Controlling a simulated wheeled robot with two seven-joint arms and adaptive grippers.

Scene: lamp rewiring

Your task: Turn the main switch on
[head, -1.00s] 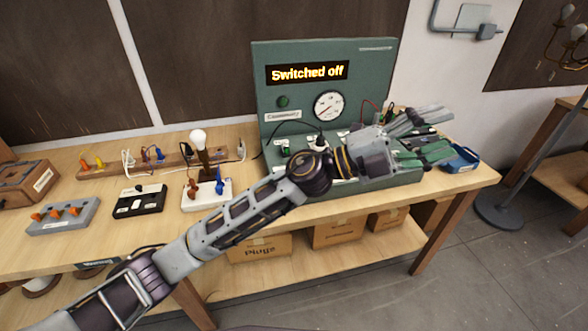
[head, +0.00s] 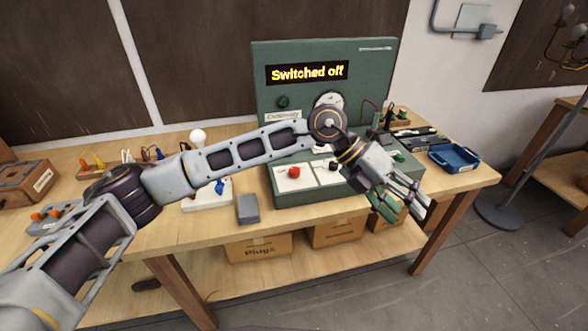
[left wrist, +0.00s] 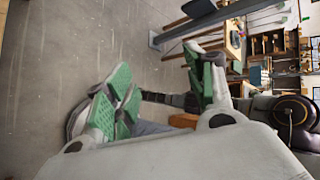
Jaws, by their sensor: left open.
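The green test panel (head: 265,95) stands on the bench, and its display (head: 307,73) reads "Switched off". Its sloped lower deck carries a red button or knob (head: 294,172) on a white plate, and a small green part (head: 398,156) at the right. I cannot tell which control is the main switch; my arm hides part of the deck and the dial. My left gripper (head: 403,208) is open and empty, with its fingers pointing down and right in front of the panel's right front edge. Its green finger pads show apart in the left wrist view (left wrist: 160,95). My right gripper is not in view.
A blue tray (head: 454,158) sits at the bench's right end. Boxes (head: 258,250) stand on the shelf below.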

